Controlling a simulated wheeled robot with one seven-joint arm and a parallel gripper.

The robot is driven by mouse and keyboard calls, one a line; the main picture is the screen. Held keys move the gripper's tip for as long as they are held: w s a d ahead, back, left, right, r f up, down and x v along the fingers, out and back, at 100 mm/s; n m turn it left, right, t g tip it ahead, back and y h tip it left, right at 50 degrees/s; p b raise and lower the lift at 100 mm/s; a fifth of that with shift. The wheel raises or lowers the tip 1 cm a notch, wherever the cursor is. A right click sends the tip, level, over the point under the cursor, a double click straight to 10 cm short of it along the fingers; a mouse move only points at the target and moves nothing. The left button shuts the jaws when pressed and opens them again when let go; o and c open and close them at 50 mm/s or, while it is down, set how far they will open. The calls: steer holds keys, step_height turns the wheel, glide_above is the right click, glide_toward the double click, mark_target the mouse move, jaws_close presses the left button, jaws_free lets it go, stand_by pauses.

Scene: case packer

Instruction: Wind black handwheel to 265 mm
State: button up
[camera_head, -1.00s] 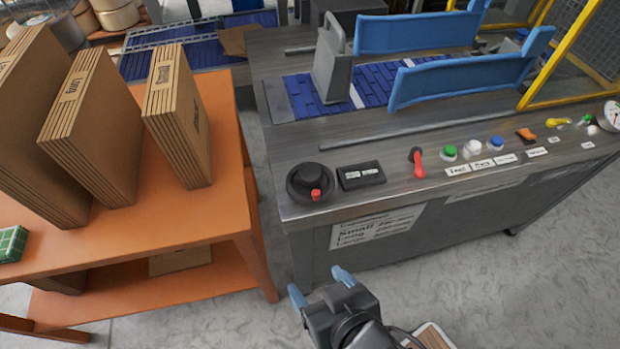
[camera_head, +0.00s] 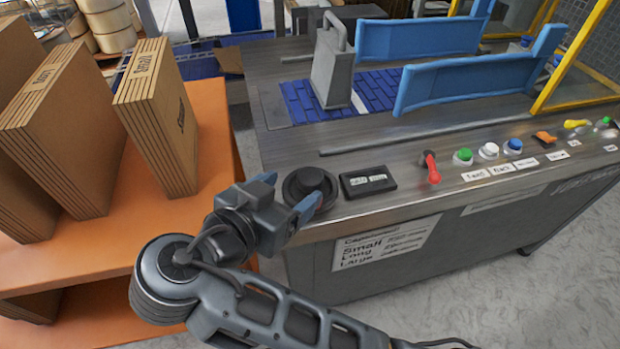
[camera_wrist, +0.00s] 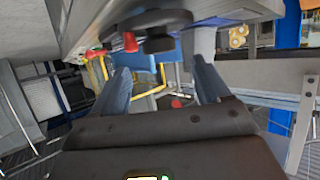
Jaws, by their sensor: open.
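The black handwheel (camera_head: 309,183) lies on the front left corner of the machine's top. Its red knob is mostly hidden by my gripper in the head view. A black readout (camera_head: 368,180) sits just right of the wheel; its digits are too small to read. My gripper (camera_head: 290,200) is open and empty, with its blue-tipped fingers at the wheel's front edge. I cannot tell whether a finger touches it. In the wrist view the dark wheel (camera_wrist: 167,44) shows beyond my open fingers (camera_wrist: 160,84), near the top.
A red lever (camera_head: 430,167), green button (camera_head: 463,156), white button (camera_head: 489,150) and blue button (camera_head: 513,147) line the panel to the right. An orange table (camera_head: 208,110) with cardboard stacks (camera_head: 158,115) stands close at left. A label sheet (camera_head: 385,243) is on the machine's front.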

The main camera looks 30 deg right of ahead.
mark_target(309, 177)
steer(key=x, duration=0.7)
steer(key=shift+w+d+f, duration=0.15)
steer(key=shift+d, duration=0.15)
steer(key=c, duration=1)
steer(key=shift+o, duration=0.2)
